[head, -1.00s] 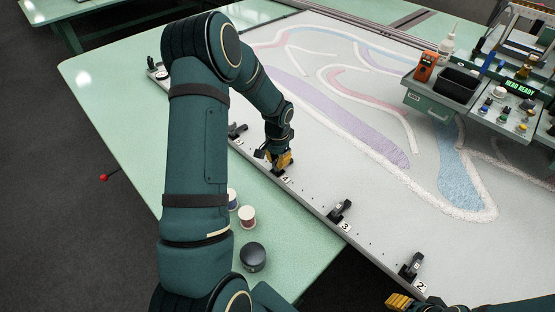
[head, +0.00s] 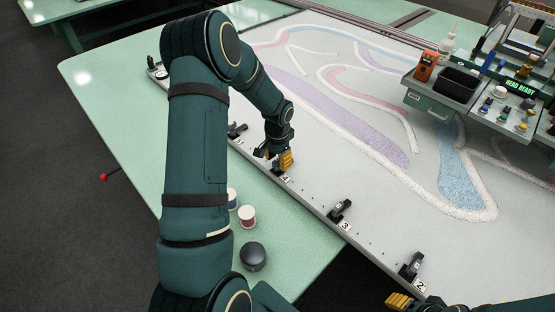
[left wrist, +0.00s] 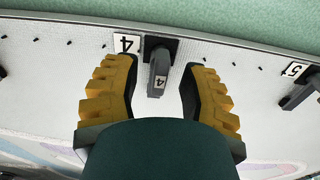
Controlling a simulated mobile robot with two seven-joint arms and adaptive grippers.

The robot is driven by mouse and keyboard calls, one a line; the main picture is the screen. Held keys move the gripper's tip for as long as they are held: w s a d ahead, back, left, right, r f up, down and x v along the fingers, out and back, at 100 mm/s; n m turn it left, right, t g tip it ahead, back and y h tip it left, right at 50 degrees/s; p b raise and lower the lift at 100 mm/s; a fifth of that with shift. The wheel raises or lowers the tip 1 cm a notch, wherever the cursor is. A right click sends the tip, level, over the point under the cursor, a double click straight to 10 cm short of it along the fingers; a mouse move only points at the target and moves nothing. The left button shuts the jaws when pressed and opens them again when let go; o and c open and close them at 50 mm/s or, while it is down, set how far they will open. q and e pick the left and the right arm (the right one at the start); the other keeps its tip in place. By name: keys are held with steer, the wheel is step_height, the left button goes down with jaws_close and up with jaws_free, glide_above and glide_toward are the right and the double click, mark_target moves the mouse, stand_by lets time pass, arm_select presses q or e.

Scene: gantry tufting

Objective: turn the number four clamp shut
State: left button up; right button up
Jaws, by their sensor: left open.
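The number four clamp shows in the left wrist view (left wrist: 160,68) as a dark base with a grey lever marked 4, beside a white "4" label. In the head view its "4" label (head: 286,179) shows on the frame edge, and the clamp itself is mostly hidden by my gripper. My left gripper (head: 276,160) is at the clamp. In the left wrist view its yellow ribbed fingers (left wrist: 158,90) are open, one on each side of the lever, with a gap on both sides. My right gripper (head: 398,301) shows only in part at the bottom edge of the head view.
Clamp three (head: 340,210) and clamp two (head: 411,266) stand along the same frame edge, with clamp five (left wrist: 300,92) on the other side. Thread spools (head: 246,216) and a dark round object (head: 253,257) sit on the green table. A control console (head: 500,110) stands at the right.

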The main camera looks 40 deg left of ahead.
mark_target(278, 160)
arm_select(q)
step_height(278, 160, up, 12)
stand_by(0.4)
steer(key=shift+f, duration=0.15)
stand_by(0.4)
